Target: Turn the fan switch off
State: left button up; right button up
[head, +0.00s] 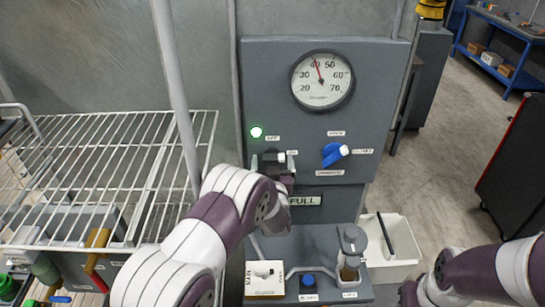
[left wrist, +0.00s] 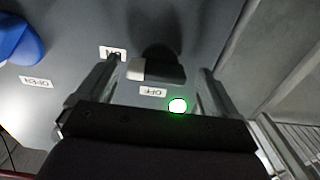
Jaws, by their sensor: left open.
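The fan switch (left wrist: 165,69) is a dark rotary knob with a white tip on the grey panel. In the left wrist view its tip points to the ON label (left wrist: 112,53); the OFF label (left wrist: 153,92) is beside it. In the head view the switch (head: 270,156) is partly hidden by my gripper. My left gripper (head: 273,167) is open, its fingers on either side of the knob; the left wrist view shows this gripper (left wrist: 157,78) too. I cannot tell whether the fingers touch it. A green lamp (head: 256,132) beside the switch is lit.
A blue selector knob (head: 334,154) with a white tip sits right of the switch. A round gauge (head: 322,80) is above. A wire rack (head: 95,180) stands at the left. A lower console (head: 310,264) carries more controls. A white bin (head: 392,262) is right of it.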

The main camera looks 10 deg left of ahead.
pick_arm(q)
jog(key=shift+w+d+r, duration=0.1)
jog(key=shift+w+d, duration=0.05)
jog(key=shift+d, duration=0.05)
jog(key=shift+w+a, duration=0.1)
pick_arm(e)
jog(key=shift+d, duration=0.2)
